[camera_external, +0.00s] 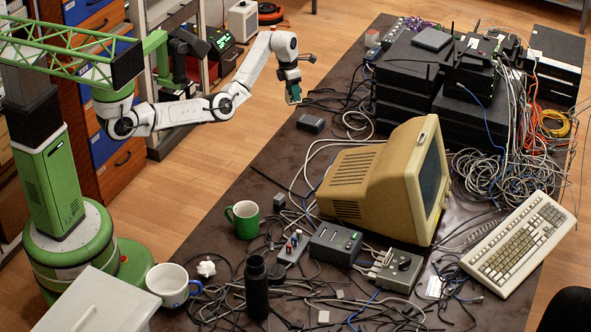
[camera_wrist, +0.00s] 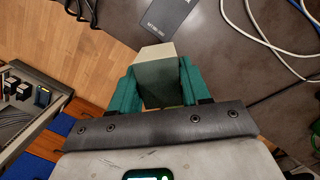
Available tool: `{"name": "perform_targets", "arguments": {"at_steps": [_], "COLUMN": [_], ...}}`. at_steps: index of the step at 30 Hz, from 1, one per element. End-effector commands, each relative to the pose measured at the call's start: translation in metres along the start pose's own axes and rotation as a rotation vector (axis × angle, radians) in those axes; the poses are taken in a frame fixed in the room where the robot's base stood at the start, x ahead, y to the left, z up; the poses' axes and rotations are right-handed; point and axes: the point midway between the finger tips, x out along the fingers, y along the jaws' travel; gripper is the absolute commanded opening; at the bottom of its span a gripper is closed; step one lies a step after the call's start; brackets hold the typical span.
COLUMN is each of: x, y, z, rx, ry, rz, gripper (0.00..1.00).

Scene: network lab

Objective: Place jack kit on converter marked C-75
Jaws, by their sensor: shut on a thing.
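My gripper (camera_external: 293,94) has teal fingers and is raised near the table's far left edge. In the wrist view, my gripper (camera_wrist: 157,88) is shut on a small box with a pale end and a dark grey-green face, likely the jack kit (camera_wrist: 158,72). The fingers hide its sides, and it barely shows in the external view. A flat dark grey box, possibly the converter, lies on the table (camera_external: 310,123), a little below and right of my gripper in the external view. In the wrist view, the flat box (camera_wrist: 169,16) is beyond the held box; its white lettering is too small to read.
Black network units (camera_external: 405,85) stand stacked to the right. A beige monitor (camera_external: 385,175) and a keyboard (camera_external: 517,240) are nearer. Loose cables (camera_external: 350,120) lie right of the flat box. A green mug (camera_external: 243,218) and a black bottle (camera_external: 257,290) stand in front.

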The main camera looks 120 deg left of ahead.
Motion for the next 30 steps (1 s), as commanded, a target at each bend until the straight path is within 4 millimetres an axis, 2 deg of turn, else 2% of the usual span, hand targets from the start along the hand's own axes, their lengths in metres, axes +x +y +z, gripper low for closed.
{"name": "perform_targets", "arguments": {"at_steps": [6, 11, 23, 27, 30], "x": [0.026, 0.038, 0.05, 0.072, 0.079], "y": [0.0, 0.002, 0.0, 0.0, 0.0], "z": [0.018, 0.024, 0.033, 0.029, 0.028], "rx": [0.002, -0.003, 0.002, 0.002, 0.002], "ry": [-0.002, -0.001, -0.004, -0.002, -0.003], "rz": [-0.002, -0.003, -0.002, -0.001, 0.0], "gripper": [0.13, 0.13, 0.13, 0.13, 0.13]}}
